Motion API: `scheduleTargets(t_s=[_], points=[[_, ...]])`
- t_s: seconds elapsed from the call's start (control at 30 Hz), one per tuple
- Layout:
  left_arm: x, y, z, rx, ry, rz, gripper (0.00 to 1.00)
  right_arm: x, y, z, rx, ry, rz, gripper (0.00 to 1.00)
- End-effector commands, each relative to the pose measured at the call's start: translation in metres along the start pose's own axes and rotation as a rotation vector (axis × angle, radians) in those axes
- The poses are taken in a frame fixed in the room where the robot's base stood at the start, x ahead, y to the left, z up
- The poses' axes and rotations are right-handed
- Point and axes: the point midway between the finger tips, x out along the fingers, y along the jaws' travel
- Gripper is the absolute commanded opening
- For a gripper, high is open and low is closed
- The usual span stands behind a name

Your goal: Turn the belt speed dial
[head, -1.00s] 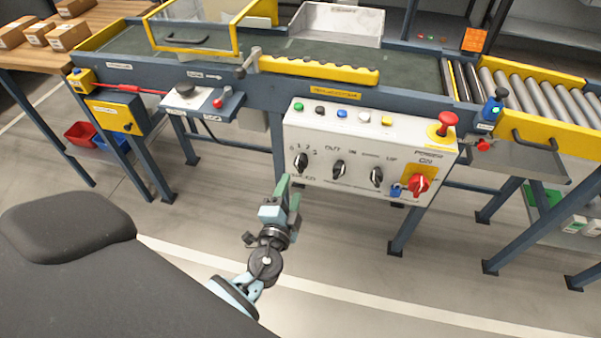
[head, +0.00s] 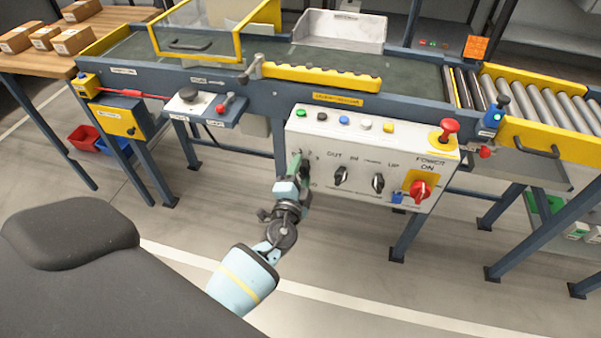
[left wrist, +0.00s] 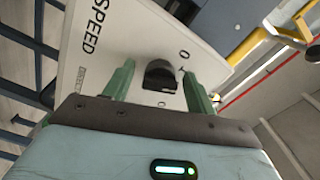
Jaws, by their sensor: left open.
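The belt speed dial is a black knob (left wrist: 160,75) on the white control panel, with the word SPEED beside it in the left wrist view. My left gripper (left wrist: 155,82) is open, its two green fingers on either side of the knob. Whether the fingers touch the knob cannot be told. In the head view my left gripper (head: 300,172) is at the panel's left end and hides the dial. The white control panel (head: 320,183) also carries two more black knobs (head: 341,174) and a red power switch (head: 419,190). My right gripper is not in view.
A row of coloured buttons (head: 343,118) and a red mushroom button (head: 449,127) sit on the panel. The conveyor frame (head: 260,98) runs behind and above it. A small lever box (head: 205,108) stands to the left. The floor below the panel is open.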

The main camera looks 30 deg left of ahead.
Motion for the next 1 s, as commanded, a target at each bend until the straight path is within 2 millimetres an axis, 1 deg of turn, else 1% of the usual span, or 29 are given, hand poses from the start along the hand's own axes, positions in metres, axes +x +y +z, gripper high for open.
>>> scheduleTargets(t_s=[0.23, 0.27, 0.5, 0.6, 0.83, 1.0], points=[[0.0008, -0.0001, 0.0002, 0.0, 0.0, 0.0, 0.56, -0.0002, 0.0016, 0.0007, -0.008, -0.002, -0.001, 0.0], [0.0008, -0.0001, 0.0002, 0.0, 0.0, 0.0, 0.54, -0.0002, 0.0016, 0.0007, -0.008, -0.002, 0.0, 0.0], [0.0006, 0.0, 0.0001, 0.0, 0.0, 0.0, 0.22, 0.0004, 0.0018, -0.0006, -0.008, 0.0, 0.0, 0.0], [0.0005, 0.0, 0.0002, 0.0, 0.0, 0.0, 0.12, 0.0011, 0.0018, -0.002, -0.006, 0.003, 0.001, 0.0], [0.0004, 0.0002, 0.0001, 0.023, 0.0, 0.0, 0.12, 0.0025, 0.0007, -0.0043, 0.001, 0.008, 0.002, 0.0], [0.0003, 0.0004, 0.0001, 0.097, 0.001, 0.001, 0.12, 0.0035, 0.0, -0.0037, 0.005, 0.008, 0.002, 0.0]])
